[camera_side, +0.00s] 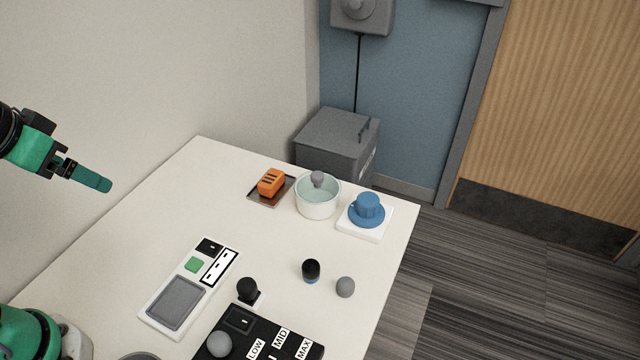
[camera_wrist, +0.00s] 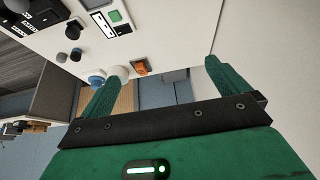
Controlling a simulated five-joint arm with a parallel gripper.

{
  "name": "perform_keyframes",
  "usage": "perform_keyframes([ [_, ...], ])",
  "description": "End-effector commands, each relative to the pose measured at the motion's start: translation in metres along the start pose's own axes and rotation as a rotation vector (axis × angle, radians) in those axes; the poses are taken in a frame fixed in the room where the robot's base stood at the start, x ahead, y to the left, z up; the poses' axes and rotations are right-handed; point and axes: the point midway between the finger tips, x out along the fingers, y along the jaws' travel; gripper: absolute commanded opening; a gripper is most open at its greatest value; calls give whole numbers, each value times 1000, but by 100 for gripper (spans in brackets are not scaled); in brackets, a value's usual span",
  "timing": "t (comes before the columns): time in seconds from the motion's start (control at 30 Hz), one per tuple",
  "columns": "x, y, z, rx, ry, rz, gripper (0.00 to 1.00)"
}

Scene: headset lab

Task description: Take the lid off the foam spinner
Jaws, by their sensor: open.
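A round white tub (camera_side: 317,204) with a pale see-through lid (camera_side: 303,183) and a grey knob (camera_side: 318,179) stands near the table's far edge; I take it as the foam spinner. The lid sits on the tub's rim. In the wrist view the tub (camera_wrist: 119,72) shows small, partly hidden by a finger. My gripper (camera_side: 105,185) is high at the left, well apart from the tub. In the wrist view my gripper (camera_wrist: 160,80) has its two green fingers spread, with nothing between them.
An orange slotted block (camera_side: 271,183) on a dark tray is left of the tub. A blue knobbed piece (camera_side: 367,210) on a white base is right. A white panel (camera_side: 188,287), black and grey knobs and a black labelled board (camera_side: 262,338) lie nearer. The table's left is clear.

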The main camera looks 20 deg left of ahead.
Motion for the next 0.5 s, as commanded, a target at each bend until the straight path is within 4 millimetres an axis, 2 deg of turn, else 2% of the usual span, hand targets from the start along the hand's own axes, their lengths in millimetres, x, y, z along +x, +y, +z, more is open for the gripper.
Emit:
perform_keyframes([
  [0.27, -1, 1, -3, -3, -3, 2, 100],
  [0.5, -2, 7, -27, -22, -34, 12, 100],
])
